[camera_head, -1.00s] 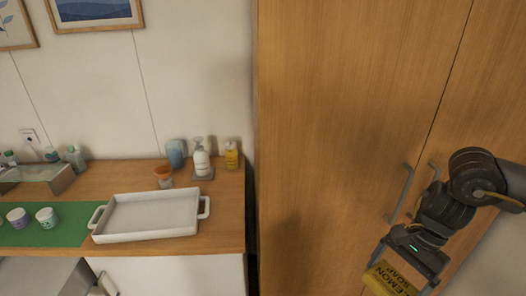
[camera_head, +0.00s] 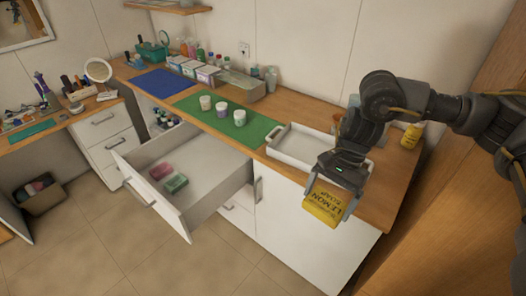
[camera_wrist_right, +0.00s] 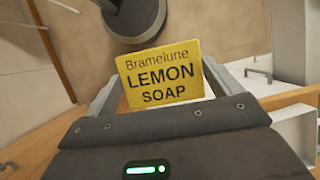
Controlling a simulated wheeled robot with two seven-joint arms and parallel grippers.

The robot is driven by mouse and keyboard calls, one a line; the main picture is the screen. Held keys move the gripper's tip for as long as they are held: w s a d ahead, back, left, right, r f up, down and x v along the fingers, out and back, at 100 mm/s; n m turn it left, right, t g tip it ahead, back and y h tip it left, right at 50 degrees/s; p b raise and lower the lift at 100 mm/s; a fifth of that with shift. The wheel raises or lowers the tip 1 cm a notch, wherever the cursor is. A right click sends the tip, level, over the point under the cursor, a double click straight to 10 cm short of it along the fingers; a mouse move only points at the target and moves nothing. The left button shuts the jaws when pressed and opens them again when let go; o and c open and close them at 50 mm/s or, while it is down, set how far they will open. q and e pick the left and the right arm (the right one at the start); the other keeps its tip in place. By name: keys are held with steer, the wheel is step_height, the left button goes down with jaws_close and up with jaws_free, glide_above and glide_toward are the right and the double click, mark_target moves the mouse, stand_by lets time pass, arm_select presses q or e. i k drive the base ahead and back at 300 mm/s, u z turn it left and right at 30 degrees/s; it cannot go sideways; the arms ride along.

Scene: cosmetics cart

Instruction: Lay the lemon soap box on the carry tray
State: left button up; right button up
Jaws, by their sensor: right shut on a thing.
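The lemon soap box (camera_head: 323,208) is yellow with dark lettering. My right gripper (camera_head: 335,187) is shut on it and holds it in the air, in front of the counter's front edge in the head view. In the right wrist view the box (camera_wrist_right: 160,76) sits between the two fingers with its printed face towards the camera. The white carry tray (camera_head: 297,147) lies on the wooden counter just behind the gripper. Its right part is hidden by my right arm, and its visible inside is empty. My left gripper is not in view.
A green mat (camera_head: 227,119) with three small cups lies left of the tray. An open drawer (camera_head: 205,175) juts out below the counter with a pink and a green box inside. A yellow bottle (camera_head: 411,136) stands at the counter's right end, near my right arm.

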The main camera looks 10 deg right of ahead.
mark_target(300, 149)
steer(key=u, duration=0.3)
steer(key=i, duration=1)
steer(key=z, duration=0.05)
